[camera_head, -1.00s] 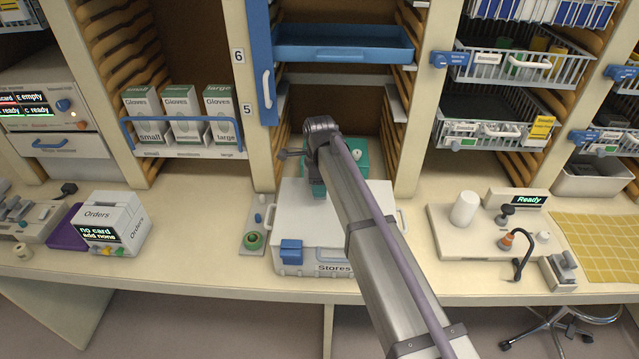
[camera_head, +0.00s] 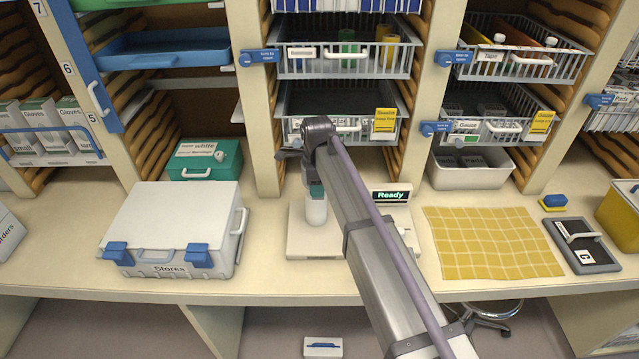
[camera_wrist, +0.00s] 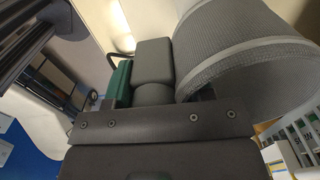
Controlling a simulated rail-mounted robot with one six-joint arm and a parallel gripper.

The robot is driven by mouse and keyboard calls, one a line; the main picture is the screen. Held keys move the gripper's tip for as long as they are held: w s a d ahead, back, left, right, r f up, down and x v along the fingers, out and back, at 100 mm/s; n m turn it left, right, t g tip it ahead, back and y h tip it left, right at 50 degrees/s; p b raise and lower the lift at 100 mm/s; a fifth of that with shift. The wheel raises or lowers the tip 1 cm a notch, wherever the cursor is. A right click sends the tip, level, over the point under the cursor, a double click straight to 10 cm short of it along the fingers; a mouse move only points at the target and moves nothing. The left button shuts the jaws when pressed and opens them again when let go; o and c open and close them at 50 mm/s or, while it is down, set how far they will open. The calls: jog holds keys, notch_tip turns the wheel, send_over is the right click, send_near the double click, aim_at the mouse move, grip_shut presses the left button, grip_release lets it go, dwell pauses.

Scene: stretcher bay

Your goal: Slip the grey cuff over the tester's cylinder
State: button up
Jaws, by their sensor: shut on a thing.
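The tester (camera_head: 300,245) is a white base on the counter with a lit "Ready" display (camera_head: 391,196). Its white upright cylinder (camera_head: 316,212) shows at the base's left end. My gripper (camera_head: 316,188) points down and covers the cylinder's top in the head view; I cannot tell whether they touch. In the wrist view my gripper (camera_wrist: 165,75) is shut on the grey cuff (camera_wrist: 235,60), a wide, open, woven-looking ring seen at upper right. The cuff cannot be made out in the head view.
The white Stores box (camera_head: 170,225) stands left of the tester, with a green case (camera_head: 205,160) behind it. A yellow checked cloth (camera_head: 492,242) lies to the right. Wire baskets (camera_head: 345,105) hang above and behind. A dark clipboard-like pad (camera_head: 580,245) lies at far right.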

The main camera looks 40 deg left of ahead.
jog(key=shift+s+a+f, duration=0.15)
jog(key=shift+s+a, duration=0.05)
jog(key=shift+a, duration=0.1)
jog(key=shift+s+f+b, duration=0.1)
jog(key=shift+f+b, duration=0.2)
jog(key=shift+b, duration=0.05)
notch_tip(320, 180, down, 4)
jog(key=b, duration=0.3)
jog(key=shift+r+b, duration=0.15)
jog(key=shift+b, duration=0.25)
jog(key=shift+f+b, duration=0.9)
dwell(0.7)
dwell(1.0)
dwell(1.0)
dwell(1.0)
